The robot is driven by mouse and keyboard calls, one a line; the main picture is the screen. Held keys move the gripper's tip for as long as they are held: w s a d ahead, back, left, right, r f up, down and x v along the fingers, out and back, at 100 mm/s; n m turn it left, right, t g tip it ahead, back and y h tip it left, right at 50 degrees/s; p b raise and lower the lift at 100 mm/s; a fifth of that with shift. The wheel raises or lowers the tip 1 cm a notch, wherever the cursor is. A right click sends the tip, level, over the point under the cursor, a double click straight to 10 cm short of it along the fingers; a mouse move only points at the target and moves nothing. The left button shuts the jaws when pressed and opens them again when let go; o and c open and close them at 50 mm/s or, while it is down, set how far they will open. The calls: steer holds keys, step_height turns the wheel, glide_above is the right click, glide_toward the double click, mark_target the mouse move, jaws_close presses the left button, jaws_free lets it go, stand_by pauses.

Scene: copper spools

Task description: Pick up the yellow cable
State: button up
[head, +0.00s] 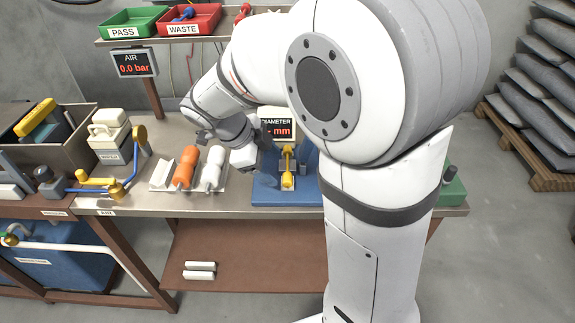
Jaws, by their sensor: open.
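A yellow piece (287,168) stands in a blue fixture (267,193) in front of the DIAMETER display; it is too small to tell for certain whether it is the yellow cable. My gripper (243,160) is above the bench, just left of this fixture and right of a white piece. It is open, but its fingertips are hard to make out, and I see nothing held. Another long yellow object (36,117) lies on a dark bin at the far left. My arm hides the bench right of the fixture.
A yellow-handled blue pipe fitting (97,181) and a cream case (110,136) stand left. PASS (134,28) and WASTE (183,30) trays sit on the shelf above.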

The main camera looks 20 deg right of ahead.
mark_target(284, 177)
steer(key=x, duration=0.4)
steer(key=shift+s+d+f, duration=0.2)
steer(key=shift+s+f, duration=0.15)
steer(key=shift+s, duration=0.05)
steer(key=shift+s+a, duration=0.1)
steer(key=c, duration=1.2)
steer(key=shift+c, duration=0.4)
